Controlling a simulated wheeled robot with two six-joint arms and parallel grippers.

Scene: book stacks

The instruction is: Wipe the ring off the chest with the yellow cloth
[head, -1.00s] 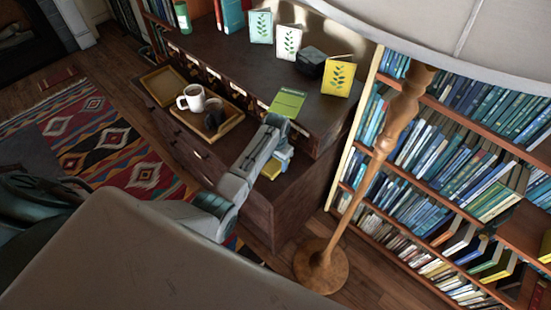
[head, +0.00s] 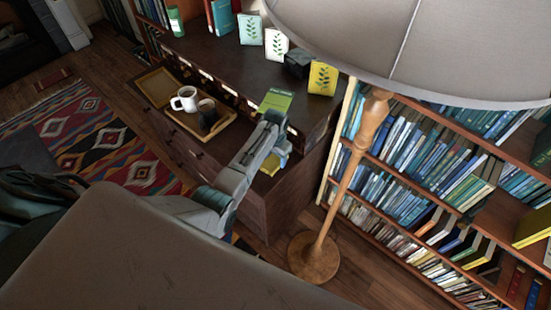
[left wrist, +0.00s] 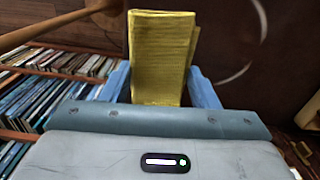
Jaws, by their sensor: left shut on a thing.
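The yellow cloth (left wrist: 160,55) is folded and held between the two blue fingers of my left gripper (left wrist: 160,85). In the head view a small piece of the cloth (head: 270,165) shows beside my left gripper (head: 274,142), at the near right end of the dark wooden chest (head: 265,195). In the left wrist view a pale ring mark (left wrist: 262,22) shows as broken arcs on the dark chest top, just right of the cloth. I cannot tell whether the cloth touches the top. My right gripper is not in view.
A floor lamp (head: 345,185) and bookcase (head: 430,165) stand to the right.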

